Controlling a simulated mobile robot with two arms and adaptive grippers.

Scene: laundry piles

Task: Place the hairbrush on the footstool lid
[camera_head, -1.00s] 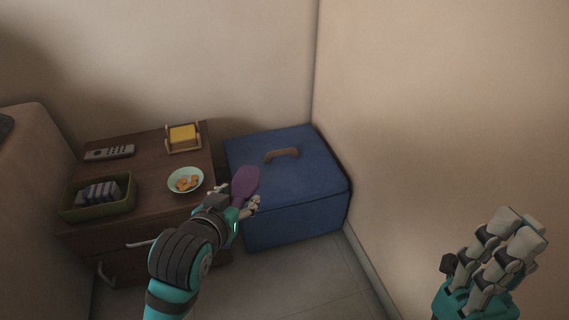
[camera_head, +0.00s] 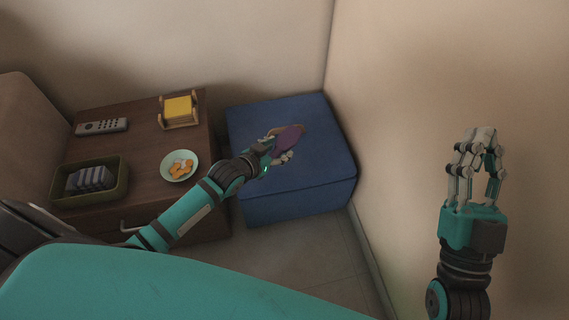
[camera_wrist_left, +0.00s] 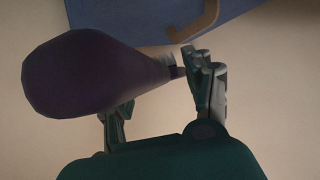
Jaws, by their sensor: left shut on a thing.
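The purple hairbrush (camera_head: 289,139) is in my left gripper (camera_head: 277,150), over the blue footstool lid (camera_head: 315,166) in the head view. A gap between brush and lid cannot be judged.
A brown nightstand (camera_head: 140,138) stands left of the footstool. It holds a remote (camera_head: 101,126), a yellow block in a wooden holder (camera_head: 179,110), a bowl with orange pieces (camera_head: 179,166) and a green bin (camera_head: 121,178). Walls stand behind and right of the footstool.

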